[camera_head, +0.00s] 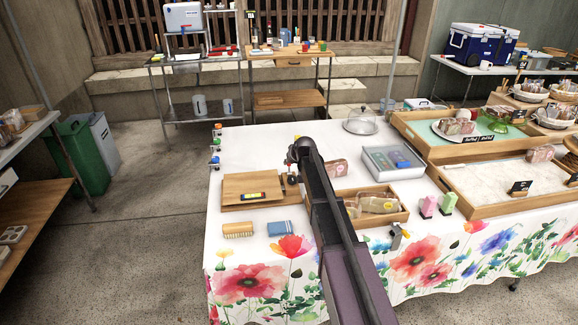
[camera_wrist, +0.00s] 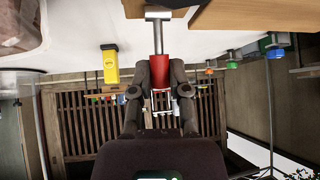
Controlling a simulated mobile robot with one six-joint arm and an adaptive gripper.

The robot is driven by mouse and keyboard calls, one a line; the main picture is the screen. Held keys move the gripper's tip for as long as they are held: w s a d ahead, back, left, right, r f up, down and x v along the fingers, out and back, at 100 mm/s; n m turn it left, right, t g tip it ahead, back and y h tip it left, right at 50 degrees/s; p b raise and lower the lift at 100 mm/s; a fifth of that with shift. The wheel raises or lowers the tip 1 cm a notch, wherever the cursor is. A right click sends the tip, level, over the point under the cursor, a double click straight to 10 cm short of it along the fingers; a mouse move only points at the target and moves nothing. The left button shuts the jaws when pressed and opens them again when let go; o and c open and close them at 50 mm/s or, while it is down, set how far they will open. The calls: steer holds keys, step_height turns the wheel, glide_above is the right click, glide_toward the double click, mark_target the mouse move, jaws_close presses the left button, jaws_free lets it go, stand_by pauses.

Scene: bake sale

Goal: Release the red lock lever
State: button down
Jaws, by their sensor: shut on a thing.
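My gripper (camera_wrist: 159,88) is shut on the red lock lever (camera_wrist: 159,72), seen in the wrist view as a red grip between the two dark fingers. A bare metal shaft runs from the red grip to a short metal crossbar (camera_wrist: 158,15) at the top of that view.
A wooden board (camera_head: 240,187) lies left of my arm, with a brush (camera_head: 238,230) and a blue block (camera_head: 280,228) in front. A wooden tray (camera_head: 348,192) and a scale (camera_head: 392,163) stand right. Orange (camera_wrist: 209,71) and blue (camera_wrist: 274,54) knobs and a yellow piece (camera_wrist: 111,68) are near the lever.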

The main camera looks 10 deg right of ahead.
steer(key=t+b, duration=0.1)
steer(key=s+t+b, duration=0.1)
steer(key=shift+s+f+t+b, duration=0.2)
steer(key=shift+s+t+b, duration=0.1)
steer(key=shift+b, duration=0.1)
steer(key=shift+s+r+t+b, duration=0.1)
steer(key=shift+t+b, duration=0.3)
steer(key=c, duration=0.6)
jaws_free()
steer(key=shift+r, duration=0.1)
steer(key=shift+w+r+p, duration=0.1)
steer(key=shift+w+p, duration=0.15)
steer(key=shift+p, duration=0.25)
